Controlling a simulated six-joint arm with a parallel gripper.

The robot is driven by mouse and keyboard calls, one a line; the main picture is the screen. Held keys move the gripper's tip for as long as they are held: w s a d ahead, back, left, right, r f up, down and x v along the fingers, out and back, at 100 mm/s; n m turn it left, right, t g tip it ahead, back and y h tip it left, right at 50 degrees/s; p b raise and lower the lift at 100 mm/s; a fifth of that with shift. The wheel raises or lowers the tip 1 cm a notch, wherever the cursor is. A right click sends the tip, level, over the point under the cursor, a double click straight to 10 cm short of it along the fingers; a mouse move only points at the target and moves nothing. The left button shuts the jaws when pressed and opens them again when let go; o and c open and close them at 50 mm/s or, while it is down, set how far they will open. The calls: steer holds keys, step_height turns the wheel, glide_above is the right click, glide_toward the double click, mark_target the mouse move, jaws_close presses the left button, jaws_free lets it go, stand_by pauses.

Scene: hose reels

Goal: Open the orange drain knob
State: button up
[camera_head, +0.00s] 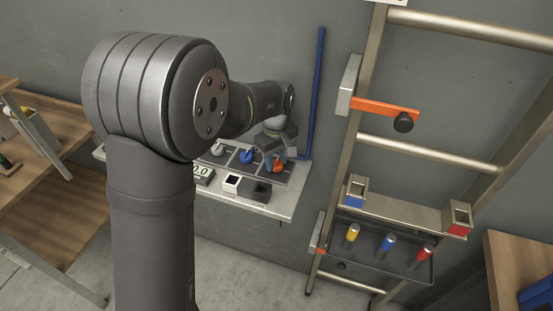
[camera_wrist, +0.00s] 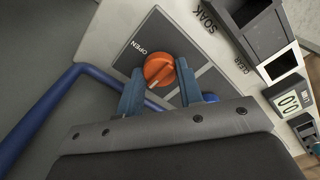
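The orange drain knob (camera_wrist: 158,67) sits on a dark grey square of the panel, near a printed "OPEN" label (camera_wrist: 139,46). Its ridge points to the lower left in the wrist view, away from that label. My gripper (camera_wrist: 160,74) is open, with one blue-grey finger to each side of the knob. Gaps show between the fingers and the knob, and I cannot tell how deep the fingertips reach. In the head view the knob (camera_head: 278,164) is partly hidden by my gripper (camera_head: 274,152), which is over the right end of the shelf.
A blue knob (camera_head: 246,156) and a grey-white knob (camera_head: 217,149) sit left of the orange one. White and black bins (camera_head: 257,190) and a display (camera_head: 203,172) stand in front. A blue pole (camera_head: 317,95) rises close on the right; a ladder rack (camera_head: 349,150) stands beyond.

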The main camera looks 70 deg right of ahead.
steer(key=shift+c, duration=1.2)
steer(key=m, duration=0.8)
steer(key=shift+m, duration=0.3)
steer(key=m, duration=0.9)
steer(key=shift+m, duration=0.3)
